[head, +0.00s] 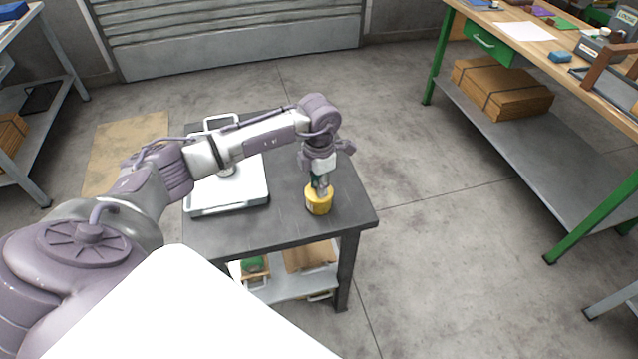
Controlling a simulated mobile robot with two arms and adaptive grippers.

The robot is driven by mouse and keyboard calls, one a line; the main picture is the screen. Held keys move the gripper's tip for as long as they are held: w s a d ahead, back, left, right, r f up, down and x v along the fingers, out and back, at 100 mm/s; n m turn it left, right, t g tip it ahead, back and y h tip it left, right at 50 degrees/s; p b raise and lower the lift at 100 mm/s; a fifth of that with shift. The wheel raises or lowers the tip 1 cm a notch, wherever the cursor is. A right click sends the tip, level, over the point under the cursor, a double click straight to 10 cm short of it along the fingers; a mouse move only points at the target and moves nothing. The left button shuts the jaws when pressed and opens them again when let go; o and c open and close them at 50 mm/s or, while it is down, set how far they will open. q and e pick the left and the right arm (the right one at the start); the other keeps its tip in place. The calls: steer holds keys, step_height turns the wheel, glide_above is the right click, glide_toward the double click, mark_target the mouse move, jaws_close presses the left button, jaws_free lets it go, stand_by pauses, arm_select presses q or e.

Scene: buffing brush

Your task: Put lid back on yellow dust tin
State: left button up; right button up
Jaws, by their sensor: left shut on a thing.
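The yellow dust tin (319,205) stands upright on the dark top of the small cart, near its right edge. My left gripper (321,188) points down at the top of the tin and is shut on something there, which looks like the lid. The fingers and wrist hide most of the tin's top, so I cannot tell whether the lid is seated or just above the rim. My right gripper is not in view.
A white tray-like scale (232,203) sits on the cart (290,232) left of the tin, partly under my left arm. A green-legged workbench (545,40) with several items stands at the right. A grey shelf is at the left.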

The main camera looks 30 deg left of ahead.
arm_select(q)
steer(key=o, duration=1.5)
steer(key=shift+r, duration=0.1)
steer(key=shift+r+p, duration=2.3)
steer(key=shift+r, duration=1.1)
jaws_close()
